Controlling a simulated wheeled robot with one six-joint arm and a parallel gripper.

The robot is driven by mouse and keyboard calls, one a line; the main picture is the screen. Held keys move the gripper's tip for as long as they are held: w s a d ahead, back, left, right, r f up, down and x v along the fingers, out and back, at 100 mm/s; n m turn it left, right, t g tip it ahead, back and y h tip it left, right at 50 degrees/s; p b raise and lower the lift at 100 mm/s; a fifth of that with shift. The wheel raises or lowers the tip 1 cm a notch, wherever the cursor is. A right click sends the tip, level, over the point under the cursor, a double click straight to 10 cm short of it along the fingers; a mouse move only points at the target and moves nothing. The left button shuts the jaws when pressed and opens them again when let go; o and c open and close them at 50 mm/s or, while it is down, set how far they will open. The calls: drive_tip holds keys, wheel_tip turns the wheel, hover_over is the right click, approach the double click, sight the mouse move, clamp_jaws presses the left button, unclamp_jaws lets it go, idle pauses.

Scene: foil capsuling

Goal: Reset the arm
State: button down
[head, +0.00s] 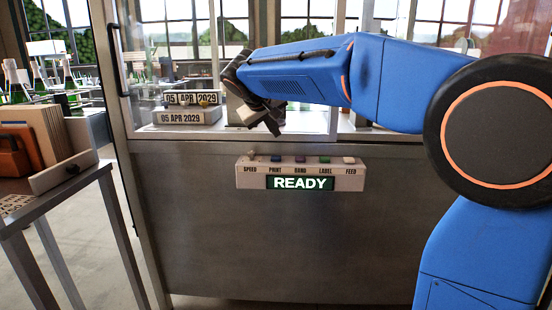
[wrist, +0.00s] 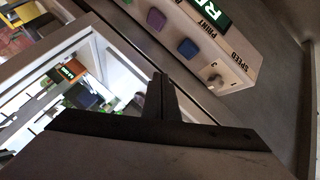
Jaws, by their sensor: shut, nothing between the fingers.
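My gripper (head: 272,124) is at the end of my blue arm, which reaches in from the right in the head view. It is in front of the machine's window opening, above the control panel (head: 300,173). In the wrist view my gripper (wrist: 162,80) shows its fingers together with nothing between them. The control panel also shows in the wrist view (wrist: 232,75), tilted, beyond the fingers. Its display reads READY, with buttons labelled SPEED, PRINT, BUNG, LABEL and FEED. The fingers appear apart from the buttons.
A date block (head: 186,118) reading 05 APR 2029 sits on the machine's ledge, left of my gripper. A side table (head: 50,190) with a wooden rack stands at the left. Bottles (head: 68,75) stand behind it. The floor between table and machine is clear.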

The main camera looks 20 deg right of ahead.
drive_tip(key=s+d+f+g+y, duration=0.1)
drive_tip(key=s+d+f, duration=0.2)
drive_tip(key=s, duration=0.4)
drive_tip(key=s+d+f+y, duration=0.1)
drive_tip(key=s+d+f, duration=0.15)
drive_tip(key=s, duration=0.45)
drive_tip(key=s+d+f+g, duration=0.1)
drive_tip(key=s+d+f, duration=0.1)
drive_tip(key=s+f, duration=0.35)
drive_tip(key=s+f+m+y, duration=0.1)
drive_tip(key=s+f, duration=0.6)
drive_tip(key=s, duration=0.4)
drive_tip(key=s+f+y, duration=0.2)
drive_tip(key=s+f, duration=0.5)
drive_tip(key=s, duration=0.4)
drive_tip(key=shift+s+d+f+m+g, duration=0.2)
drive_tip(key=shift+s+m+g, duration=0.1)
drive_tip(key=shift+s+m, duration=0.1)
idle(1.5)
